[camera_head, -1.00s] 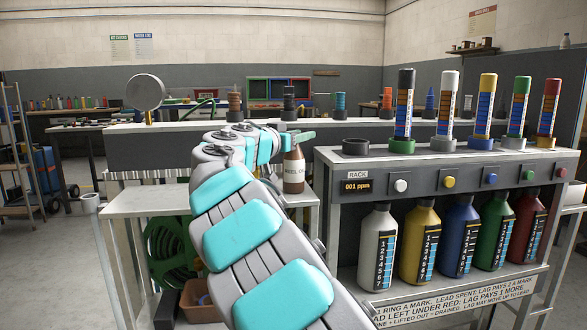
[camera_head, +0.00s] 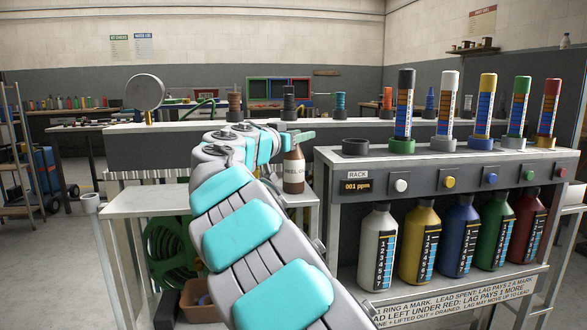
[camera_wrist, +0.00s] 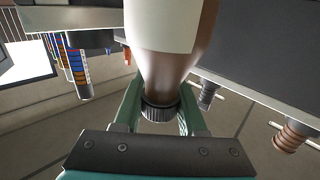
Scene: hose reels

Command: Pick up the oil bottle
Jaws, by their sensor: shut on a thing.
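The oil bottle (camera_head: 293,174) is brown with a pale label and stands upright by the right end of the white side table in the head view. In the wrist view the bottle (camera_wrist: 175,65) fills the upper middle, with its dark ribbed cap (camera_wrist: 161,110) between the green fingers. My gripper (camera_head: 298,138) is shut on the bottle's neck, near the cap. In the wrist view, the gripper (camera_wrist: 160,122) has a finger on each side of the neck. Whether the bottle's base touches the table is hard to tell.
A rack (camera_head: 440,170) with several coloured tubes stands close at the right, with several large bottles on its lower shelf. A grey ledge (camera_head: 150,155) runs behind my gripper. A green hose reel (camera_head: 170,250) sits under the side table (camera_head: 150,203).

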